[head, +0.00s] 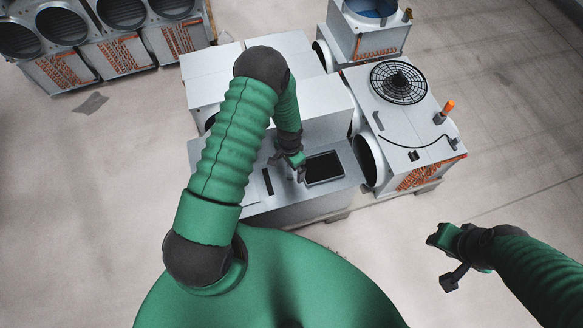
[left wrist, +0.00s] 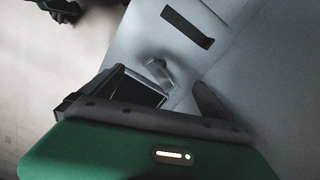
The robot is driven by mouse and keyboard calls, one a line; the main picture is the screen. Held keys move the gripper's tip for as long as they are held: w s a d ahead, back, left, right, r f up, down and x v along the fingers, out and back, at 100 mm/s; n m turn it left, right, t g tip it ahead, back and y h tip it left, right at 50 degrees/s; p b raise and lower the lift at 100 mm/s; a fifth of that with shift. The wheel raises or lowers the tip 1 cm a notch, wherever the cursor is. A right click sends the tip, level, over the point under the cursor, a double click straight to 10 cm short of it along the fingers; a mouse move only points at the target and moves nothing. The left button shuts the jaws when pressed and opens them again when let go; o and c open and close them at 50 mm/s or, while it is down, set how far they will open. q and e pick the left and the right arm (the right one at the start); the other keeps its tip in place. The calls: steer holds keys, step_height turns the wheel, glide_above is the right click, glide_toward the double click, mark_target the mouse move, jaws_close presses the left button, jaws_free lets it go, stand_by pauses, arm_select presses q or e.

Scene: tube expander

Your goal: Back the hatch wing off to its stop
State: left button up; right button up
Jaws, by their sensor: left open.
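In the left wrist view a small light grey wing-shaped knob (left wrist: 160,72), which looks like the hatch wing, stands on a pale machine panel (left wrist: 225,60). My left gripper (left wrist: 146,100) is open, its dark fingers left and right in that view, with the wing a little beyond them and not gripped. In the head view my left gripper (head: 297,163) is low over the machine top (head: 240,150), between a black slot (head: 267,181) and a dark framed screen (head: 323,167). The wing is mostly hidden there. My right gripper (head: 441,240) hangs over bare floor at the right; its jaws are unclear.
The framed screen also shows close to the left finger in the left wrist view (left wrist: 138,88). A fan unit (head: 398,82) with an orange-topped post (head: 448,107) stands right of the machine. Several ducted units (head: 120,58) stand at the upper left.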

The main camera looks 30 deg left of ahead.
mark_target(290, 169)
arm_select(q)
step_height(290, 169, up, 7)
steer(key=p, duration=0.6)
stand_by(0.3)
